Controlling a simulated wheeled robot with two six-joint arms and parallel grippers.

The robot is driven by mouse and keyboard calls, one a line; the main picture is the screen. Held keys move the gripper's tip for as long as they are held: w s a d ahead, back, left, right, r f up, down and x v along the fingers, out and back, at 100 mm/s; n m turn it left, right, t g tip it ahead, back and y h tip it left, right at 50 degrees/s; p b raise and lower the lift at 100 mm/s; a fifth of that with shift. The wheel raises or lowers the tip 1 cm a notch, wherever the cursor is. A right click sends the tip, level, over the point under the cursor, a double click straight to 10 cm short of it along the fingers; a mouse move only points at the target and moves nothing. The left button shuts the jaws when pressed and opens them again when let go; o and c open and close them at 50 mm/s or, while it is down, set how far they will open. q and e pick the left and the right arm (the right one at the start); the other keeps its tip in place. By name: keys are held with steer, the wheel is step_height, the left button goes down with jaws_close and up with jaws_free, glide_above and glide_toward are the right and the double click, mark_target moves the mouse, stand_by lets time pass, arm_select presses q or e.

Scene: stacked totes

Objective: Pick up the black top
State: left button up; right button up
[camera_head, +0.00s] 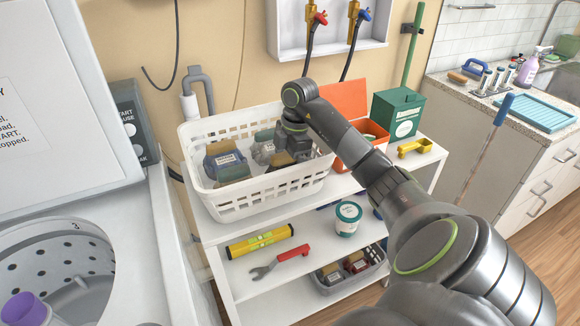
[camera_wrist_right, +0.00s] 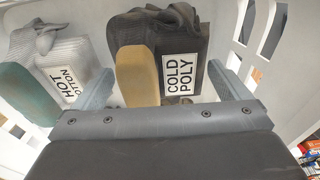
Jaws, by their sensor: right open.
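The black top (camera_wrist_right: 188,36) lies bundled in the white basket (camera_head: 243,209), with a white "COLD POLY" label and a tan block (camera_wrist_right: 137,76) against it. In the head view it is mostly hidden by my right gripper (camera_head: 291,152). My right gripper (camera_wrist_right: 160,72) reaches down into the basket, open. In the right wrist view its fingers stand on either side of the black top and tan block. I cannot tell whether they touch the cloth. My left gripper is not in view.
A pale grey garment labelled "HOT COTTON" (camera_wrist_right: 66,72) with a green block lies left of the black top. A blue labelled bundle (camera_head: 222,158) is at the basket's left. The slotted basket walls surround the gripper. An orange box (camera_head: 345,98) stands close to the right.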

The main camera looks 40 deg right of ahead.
steer(key=shift+f, duration=0.1)
steer(key=shift+c, duration=0.3)
steer(key=c, duration=1.1)
steer(key=shift+r+p, duration=0.5)
steer(key=shift+r, duration=0.25)
steer(key=c, duration=0.4)
step_height(320, 180, up, 8)
steer(key=p, duration=0.7)
steer(key=shift+f, duration=0.25)
steer(key=shift+c, duration=0.8)
step_height(320, 180, up, 8)
steer(key=p, duration=0.8)
step_height(320, 180, down, 7)
steer(key=b, duration=0.7)
